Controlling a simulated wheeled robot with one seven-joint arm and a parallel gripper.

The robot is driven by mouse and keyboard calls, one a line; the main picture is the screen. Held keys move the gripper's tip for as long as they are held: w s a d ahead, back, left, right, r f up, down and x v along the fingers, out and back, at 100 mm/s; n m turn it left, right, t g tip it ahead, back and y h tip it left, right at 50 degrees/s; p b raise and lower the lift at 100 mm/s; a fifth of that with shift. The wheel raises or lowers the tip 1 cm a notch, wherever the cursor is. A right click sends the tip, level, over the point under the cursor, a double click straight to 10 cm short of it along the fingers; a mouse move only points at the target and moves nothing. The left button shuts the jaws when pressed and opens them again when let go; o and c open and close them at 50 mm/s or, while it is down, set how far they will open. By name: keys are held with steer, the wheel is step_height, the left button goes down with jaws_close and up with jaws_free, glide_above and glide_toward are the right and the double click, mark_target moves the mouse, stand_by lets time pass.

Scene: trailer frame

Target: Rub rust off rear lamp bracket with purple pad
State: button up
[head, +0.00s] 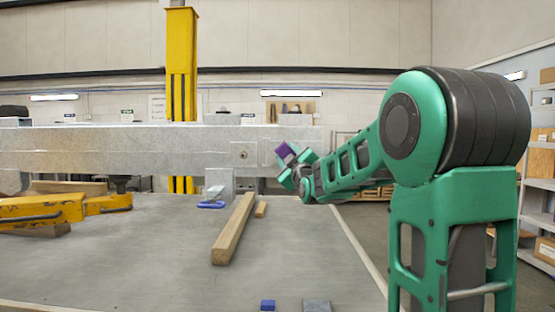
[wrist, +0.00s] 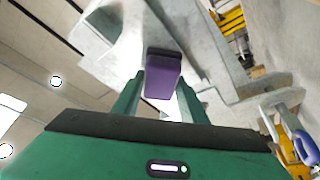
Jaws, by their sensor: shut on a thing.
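The purple pad (head: 283,150) is held upright-tilted in my gripper (head: 290,168) at the right end of the grey metal trailer frame (head: 130,150). In the wrist view the purple pad (wrist: 162,82) sits between the two green fingers of my gripper (wrist: 162,95), which are shut on it. The pad's far end is dark and overlaps grey metal plates (wrist: 120,42) in front of it. I cannot tell whether the pad touches them. Which plate is the rear lamp bracket is unclear, and no rust on it can be made out.
A timber bar (head: 235,228) and a small wood piece (head: 261,209) lie on the grey table (head: 150,255). A blue-handled clamp (head: 212,198) stands under the frame. A yellow jack (head: 50,208) is at left, a yellow post (head: 181,90) behind. A blue block (head: 267,305) is in front.

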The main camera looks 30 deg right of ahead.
mark_target(278, 154)
steer(key=shift+s+d, duration=0.5)
steer(key=shift+d, duration=0.3)
steer(key=shift+s+d, duration=0.5)
steer(key=shift+d, duration=0.25)
steer(key=shift+a, duration=0.1)
steer(key=shift+w+a, duration=0.7)
steer(key=shift+a, duration=0.25)
steer(key=shift+w+a, duration=0.65)
steer(key=shift+a, duration=0.3)
steer(key=shift+w+a, duration=0.7)
steer(key=shift+a, duration=0.25)
steer(key=shift+d, duration=0.2)
steer(key=shift+s+d, duration=0.15)
steer(key=shift+d, duration=0.1)
steer(key=shift+s+d, duration=0.95)
steer(key=shift+d, duration=0.3)
steer(key=shift+s+d, duration=0.9)
steer(key=shift+d, duration=0.35)
steer(key=shift+w, duration=0.1)
